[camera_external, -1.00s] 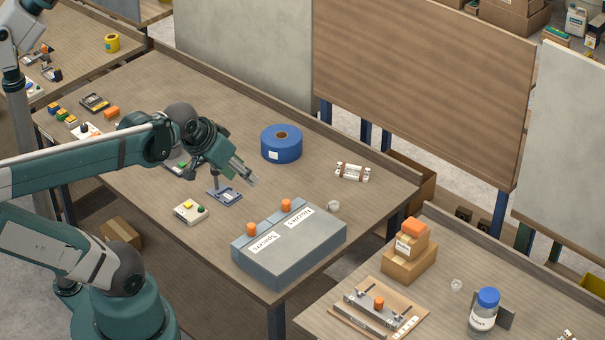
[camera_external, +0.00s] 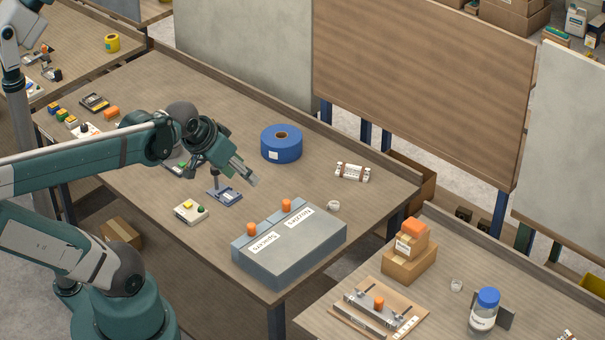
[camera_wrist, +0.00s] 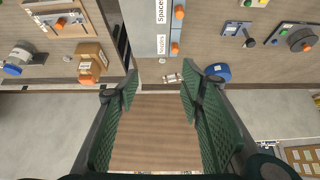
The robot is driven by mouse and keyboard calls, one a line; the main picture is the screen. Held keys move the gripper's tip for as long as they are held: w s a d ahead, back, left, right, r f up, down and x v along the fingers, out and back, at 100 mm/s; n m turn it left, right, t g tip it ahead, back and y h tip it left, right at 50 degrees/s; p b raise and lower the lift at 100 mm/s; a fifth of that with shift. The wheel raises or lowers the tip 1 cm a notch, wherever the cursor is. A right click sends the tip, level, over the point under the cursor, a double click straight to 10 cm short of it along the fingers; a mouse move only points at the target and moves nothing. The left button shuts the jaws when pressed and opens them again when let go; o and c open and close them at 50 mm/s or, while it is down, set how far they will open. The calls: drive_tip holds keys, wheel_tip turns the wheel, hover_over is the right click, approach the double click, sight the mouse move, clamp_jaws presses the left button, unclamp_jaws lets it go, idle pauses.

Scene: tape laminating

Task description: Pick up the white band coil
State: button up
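A small white ring-shaped coil (camera_external: 333,206), which looks like the white band coil, lies on the main table just beyond the grey case. It also shows in the wrist view (camera_wrist: 162,61) as a tiny pale spot near the case end. A similar small whitish ring (camera_external: 456,285) lies on the right-hand table. My gripper (camera_external: 254,181) hangs above the main table, left of the coil and apart from it. In the wrist view its two green-padded fingers (camera_wrist: 158,93) are spread with nothing between them.
The grey case (camera_external: 292,247) with orange knobs stands near the coil. A blue tape roll (camera_external: 281,145) and a white bundle with brown ends (camera_external: 352,172) lie behind. A small stand (camera_external: 224,194) is below my gripper. The table between roll and coil is clear.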

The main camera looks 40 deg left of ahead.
drive_tip(key=w, duration=0.2)
drive_tip(key=m+g+b, duration=0.2)
drive_tip(key=m+g, duration=0.5)
drive_tip(key=m, duration=1)
hover_over(335, 204)
wheel_tip(335, 204, down, 26)
drive_tip(key=shift+d+r, duration=0.1)
drive_tip(key=shift+r, duration=0.05)
drive_tip(key=shift+f, duration=1.3)
